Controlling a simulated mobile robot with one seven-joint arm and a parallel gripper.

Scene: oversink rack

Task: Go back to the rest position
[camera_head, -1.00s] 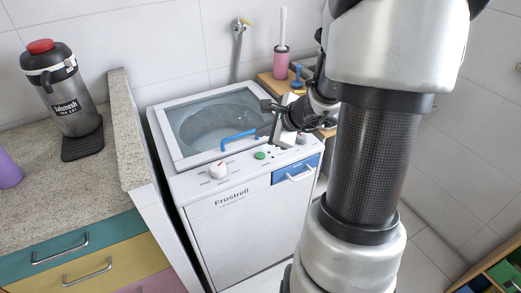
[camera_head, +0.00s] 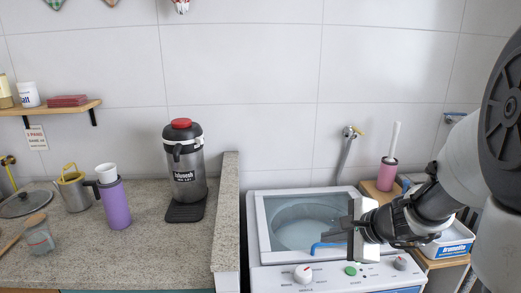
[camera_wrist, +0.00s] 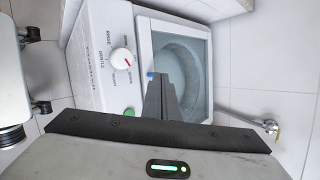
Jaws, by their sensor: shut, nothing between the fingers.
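My gripper (camera_head: 350,237) is shut and empty. In the head view it hangs over the right front of the white washing machine (camera_head: 268,277), and my arm comes in from the right. In the wrist view the closed fingers (camera_wrist: 158,90) point towards the glass lid (camera_wrist: 185,65) and the control panel. The lid is down, and the blue handle (camera_head: 325,246) lies beside the fingers in the head view. I cannot tell whether the fingers touch it.
A granite counter (camera_head: 150,250) on the left bears a black and steel jug (camera_head: 184,160) and a purple tumbler (camera_head: 115,205). A raised granite edge (camera_head: 228,200) separates it from the washer. A tap (camera_head: 347,145) is on the wall. A pink brush holder (camera_head: 387,174) and a blue-white box (camera_head: 450,243) stand at the right.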

